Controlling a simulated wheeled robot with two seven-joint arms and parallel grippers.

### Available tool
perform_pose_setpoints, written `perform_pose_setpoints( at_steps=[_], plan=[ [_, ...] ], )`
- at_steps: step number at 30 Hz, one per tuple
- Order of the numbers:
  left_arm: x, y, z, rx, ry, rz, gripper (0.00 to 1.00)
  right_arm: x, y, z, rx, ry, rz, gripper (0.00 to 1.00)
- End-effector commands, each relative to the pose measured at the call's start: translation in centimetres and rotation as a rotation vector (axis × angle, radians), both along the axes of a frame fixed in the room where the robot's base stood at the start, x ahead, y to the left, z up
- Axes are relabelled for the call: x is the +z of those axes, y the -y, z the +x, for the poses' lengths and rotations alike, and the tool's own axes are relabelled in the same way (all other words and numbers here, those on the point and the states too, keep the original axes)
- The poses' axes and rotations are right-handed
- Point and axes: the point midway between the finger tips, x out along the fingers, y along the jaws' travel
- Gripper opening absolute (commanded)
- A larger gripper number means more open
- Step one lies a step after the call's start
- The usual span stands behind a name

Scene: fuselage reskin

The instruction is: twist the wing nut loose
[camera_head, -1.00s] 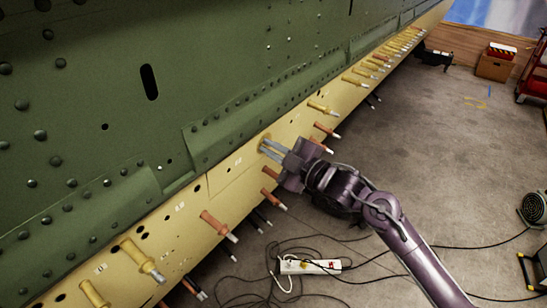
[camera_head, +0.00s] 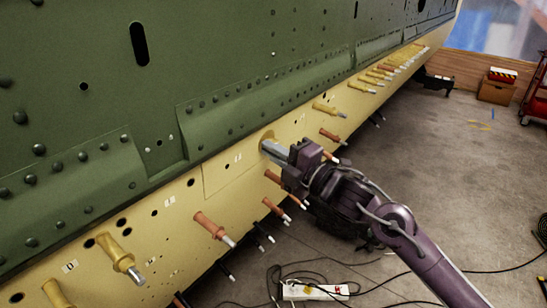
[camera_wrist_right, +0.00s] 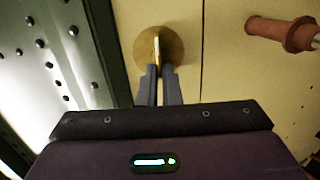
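The wing nut (camera_wrist_right: 157,46) shows in the right wrist view as a thin upright wing on a round brass-coloured disc against the yellow panel. In the head view its disc (camera_head: 267,135) is mostly hidden behind the fingers. My right gripper (camera_wrist_right: 159,69) has its two fingers close together, one on each side of the lower end of the wing, and appears shut on it. In the head view my right gripper (camera_head: 266,147) points left into the panel at the nut. My left gripper is not in view.
Yellow and orange pins stick out along the yellow strip (camera_head: 180,229) below the green skin (camera_head: 230,60). An orange pin (camera_wrist_right: 280,32) stands right of the nut in the wrist view. A power strip (camera_head: 313,292) and cables lie on the floor.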

Motion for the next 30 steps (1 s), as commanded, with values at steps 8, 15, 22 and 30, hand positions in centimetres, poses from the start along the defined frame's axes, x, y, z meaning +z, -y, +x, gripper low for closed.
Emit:
perform_pose_setpoints(
  at_steps=[8,15,22,30],
  plan=[
    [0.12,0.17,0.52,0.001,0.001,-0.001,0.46,0.18,0.43,0.38,-0.015,0.016,-0.008,0.0],
    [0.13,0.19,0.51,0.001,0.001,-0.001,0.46,0.3,0.49,0.42,-0.017,0.017,-0.007,0.0],
    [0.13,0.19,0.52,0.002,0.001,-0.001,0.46,0.22,0.48,0.42,-0.016,0.015,-0.008,0.31],
    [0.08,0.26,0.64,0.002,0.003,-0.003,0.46,0.11,0.38,0.09,-0.009,0.015,-0.007,0.31]
  ],
)
